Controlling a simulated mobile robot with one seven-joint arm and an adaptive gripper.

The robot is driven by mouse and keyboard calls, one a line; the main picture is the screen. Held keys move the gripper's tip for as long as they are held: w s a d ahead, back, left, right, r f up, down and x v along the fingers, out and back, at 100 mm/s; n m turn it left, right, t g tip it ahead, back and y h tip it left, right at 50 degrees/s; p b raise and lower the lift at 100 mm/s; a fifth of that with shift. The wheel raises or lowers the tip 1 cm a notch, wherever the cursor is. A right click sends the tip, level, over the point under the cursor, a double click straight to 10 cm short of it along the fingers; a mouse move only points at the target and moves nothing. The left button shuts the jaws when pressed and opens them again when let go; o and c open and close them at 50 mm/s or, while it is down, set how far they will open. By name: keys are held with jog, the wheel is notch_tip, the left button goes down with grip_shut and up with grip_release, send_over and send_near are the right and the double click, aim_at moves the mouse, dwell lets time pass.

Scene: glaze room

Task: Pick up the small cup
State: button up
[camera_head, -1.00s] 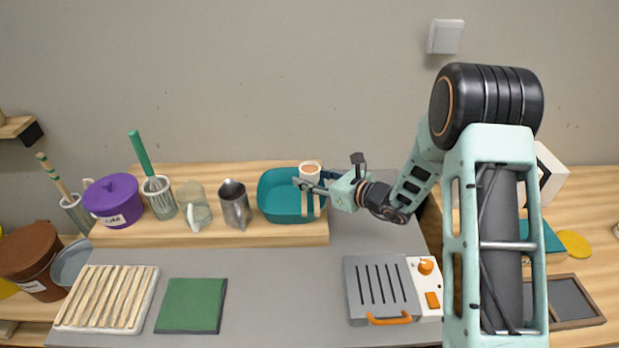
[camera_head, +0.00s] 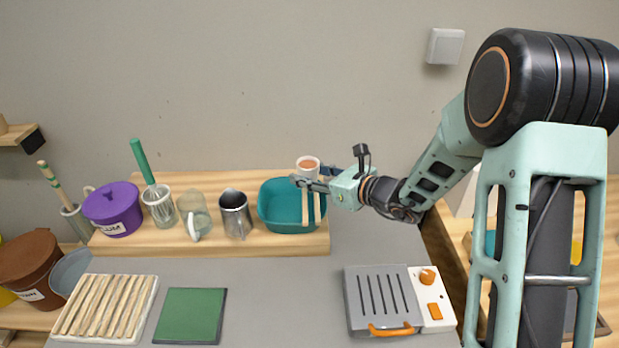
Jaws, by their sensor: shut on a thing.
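The small cup (camera_head: 308,163) is white with an orange-brown inside. It is upright at the right end of the wooden shelf, above the right part of the teal basin. My gripper (camera_head: 302,181) reaches in from the right and is shut on the cup, with its fingers at the cup's lower part. The fingers hide some of the cup's base.
The teal basin (camera_head: 275,214) stands on the wooden shelf just below the cup. Left of it stand a metal pitcher (camera_head: 235,212), a glass jug (camera_head: 194,213), a whisk holder (camera_head: 160,207) and a purple pot (camera_head: 113,208). A grey grill (camera_head: 377,297) sits in front.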

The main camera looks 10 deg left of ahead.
jog(key=s+r+b, duration=0.1)
jog(key=s+r, duration=0.5)
jog(key=s, duration=0.4)
jog(key=shift+s+d, duration=0.15)
jog(key=shift+d, duration=0.05)
dwell(0.3)
jog(key=shift+s, duration=0.1)
jog(key=shift+f, duration=0.15)
dwell(0.4)
